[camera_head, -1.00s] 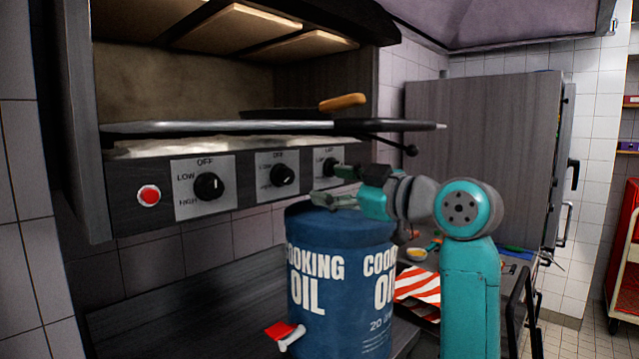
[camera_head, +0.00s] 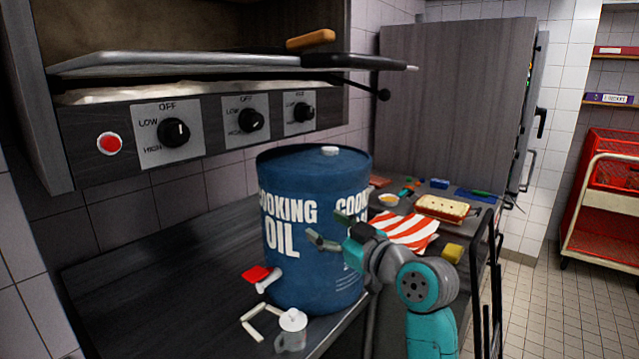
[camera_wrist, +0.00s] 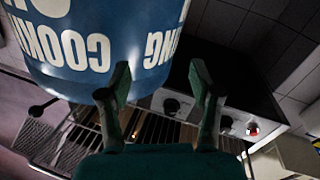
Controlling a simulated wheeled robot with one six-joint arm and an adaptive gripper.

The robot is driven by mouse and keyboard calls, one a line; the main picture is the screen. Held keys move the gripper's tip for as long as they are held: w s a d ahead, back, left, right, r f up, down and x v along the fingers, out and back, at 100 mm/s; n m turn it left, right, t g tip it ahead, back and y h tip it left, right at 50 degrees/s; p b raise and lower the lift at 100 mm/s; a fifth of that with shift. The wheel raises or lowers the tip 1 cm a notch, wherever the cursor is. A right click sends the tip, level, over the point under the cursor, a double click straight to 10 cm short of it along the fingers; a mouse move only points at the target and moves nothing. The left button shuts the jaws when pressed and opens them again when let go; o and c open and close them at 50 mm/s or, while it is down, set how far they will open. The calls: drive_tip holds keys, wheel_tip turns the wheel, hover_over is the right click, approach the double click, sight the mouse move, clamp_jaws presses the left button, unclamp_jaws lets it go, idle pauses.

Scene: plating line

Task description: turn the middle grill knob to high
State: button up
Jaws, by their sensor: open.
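The middle grill knob (camera_head: 251,120) is a black dial on a white plate marked OFF, LOW and HIGH, between the left knob (camera_head: 173,132) and the right knob (camera_head: 302,112). Its exact pointer direction is too small to tell. My gripper (camera_head: 330,228) is open and empty, in front of the cooking oil drum, below and to the right of the knobs and well apart from them. In the wrist view, which is upside down, the middle knob (camera_wrist: 171,105) shows beyond and between my open fingers (camera_wrist: 160,76), with the drum at the upper left.
The blue cooking oil drum (camera_head: 292,262) stands on the counter close to my gripper. A red button (camera_head: 109,143) is left of the knobs. A pan handle (camera_head: 360,62) juts out above them.

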drive_tip(key=s+d+f+m+t+h, duration=0.1)
drive_tip(key=s+d+f+m+h, duration=0.2)
drive_tip(key=f, duration=0.7)
drive_tip(key=s+d+f+m+h, duration=0.1)
drive_tip(key=s+d+f+m, duration=0.3)
drive_tip(key=f, duration=0.7)
drive_tip(key=s+d+f+m+h, duration=0.2)
drive_tip(key=s+d+f+h, duration=0.2)
drive_tip(key=s+f, duration=1)
drive_tip(key=s+d+f+m+h, duration=0.1)
drive_tip(key=s+d+f, duration=0.1)
drive_tip(key=s, duration=0.8)
drive_tip(key=s+d+f+m+h, duration=0.1)
drive_tip(key=s+d+h, duration=0.15)
drive_tip(key=s, duration=0.75)
drive_tip(key=d+v, duration=0.1)
drive_tip(key=v, duration=1.6)
drive_tip(key=shift+d+r, duration=0.15)
drive_tip(key=shift+r, duration=0.2)
